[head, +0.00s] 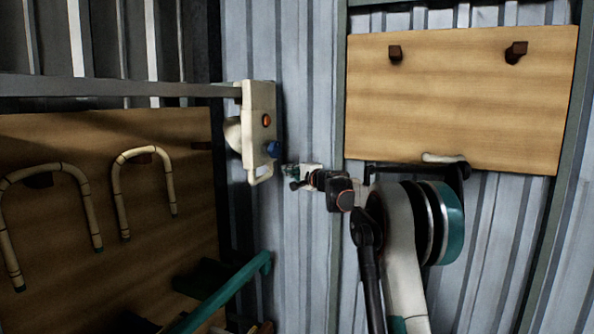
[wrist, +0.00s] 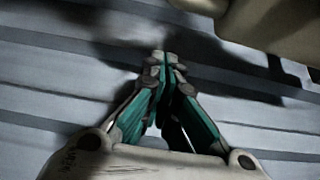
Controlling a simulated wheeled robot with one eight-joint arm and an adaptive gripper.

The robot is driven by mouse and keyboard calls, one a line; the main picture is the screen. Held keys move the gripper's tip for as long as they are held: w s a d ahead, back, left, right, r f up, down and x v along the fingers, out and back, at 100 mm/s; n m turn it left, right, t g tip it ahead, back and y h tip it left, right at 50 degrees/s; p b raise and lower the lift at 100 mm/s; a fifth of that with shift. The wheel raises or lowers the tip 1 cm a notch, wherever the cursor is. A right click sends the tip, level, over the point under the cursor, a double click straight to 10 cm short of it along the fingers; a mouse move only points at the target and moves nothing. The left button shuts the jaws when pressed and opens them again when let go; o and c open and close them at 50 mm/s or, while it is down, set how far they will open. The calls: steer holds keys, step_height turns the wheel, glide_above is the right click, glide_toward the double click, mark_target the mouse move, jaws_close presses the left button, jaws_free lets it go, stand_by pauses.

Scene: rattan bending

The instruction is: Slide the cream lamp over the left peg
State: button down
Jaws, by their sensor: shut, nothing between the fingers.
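A cream housing (head: 259,110) with an orange button, a blue knob and a loop handle at its lower end is at the end of a grey rail in the head view. A round cream part bulges from its left side. It looks like the cream lamp. My gripper (head: 290,172) is just right of its lower end, shut and empty. The wrist view shows the closed fingertips (wrist: 167,58) and a blurred cream shape (wrist: 270,25) at upper right, apart from them. The left peg (head: 395,54) is a bare brown block on the upright wooden board (head: 450,95).
A second brown peg (head: 516,51) is at the board's right. A darker board (head: 150,230) at left holds two bent rattan canes (head: 84,195). A teal bar (head: 225,292) stands below the housing. Corrugated metal wall (head: 305,80) lies clear between housing and peg board.

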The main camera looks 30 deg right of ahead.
steer(key=a, duration=0.2)
steer(key=s+a+p, duration=0.1)
steer(key=shift+a, duration=0.35)
